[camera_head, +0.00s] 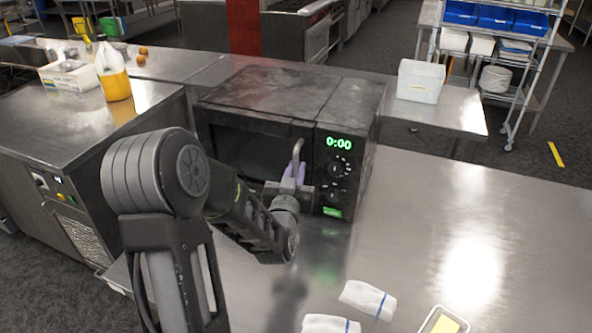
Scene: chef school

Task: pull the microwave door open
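The microwave (345,110) is a dark, worn box on the steel counter, with a green 0:00 display and knobs at the right of its front. Its door (240,150) looks closed, flush with the front. A grey upright handle (298,150) stands at the door's right edge. My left arm reaches in from the lower left and covers the lower part of the door. My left gripper (292,178) is at the handle, with a purple patch showing there. The fingers are small and partly hidden, so I cannot tell whether they are closed around it. My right gripper is out of view.
White folded cloths (367,299) and a tray with something yellow (444,322) lie on the counter in front. A white container (420,81) stands behind at right. A jug with yellow contents (113,74) stands at left. The counter right of the microwave is clear.

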